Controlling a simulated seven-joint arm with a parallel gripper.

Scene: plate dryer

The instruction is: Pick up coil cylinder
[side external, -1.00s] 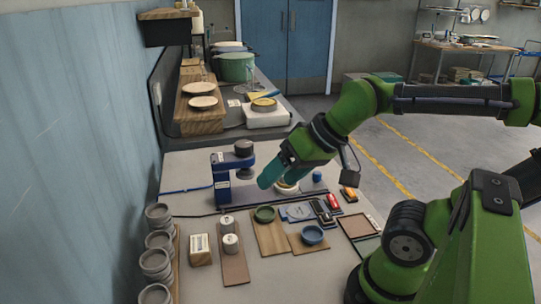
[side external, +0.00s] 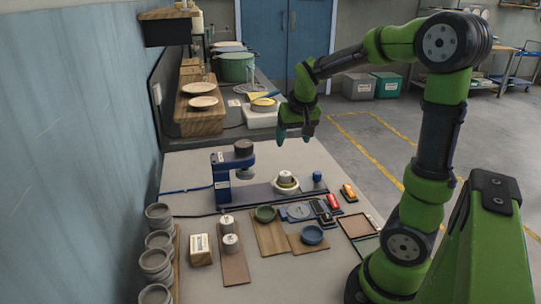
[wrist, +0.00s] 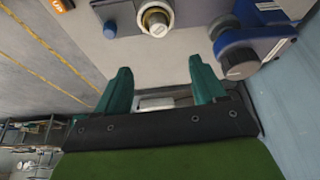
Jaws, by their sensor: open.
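My gripper (side external: 295,137) is open and empty, pointing down and raised above the back of the table. Its two teal fingers (wrist: 160,82) stand apart in the wrist view. A short pale cylinder (side external: 286,175) stands in a cream ring on the long dark base of the blue device; it also shows ahead of the fingers in the wrist view (wrist: 157,20). Two labelled grey-white cylinders, a rear one (side external: 227,222) and a front one (side external: 231,242), stand on a brown board. I cannot tell for certain which one is the coil cylinder.
The blue device (side external: 221,180) with its dark round head stands left of the ring. Stacked grey cups (side external: 157,265) line the left edge. A green dish (side external: 265,213), a blue dish (side external: 312,235) and small tools crowd the front. The table's back right is clear.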

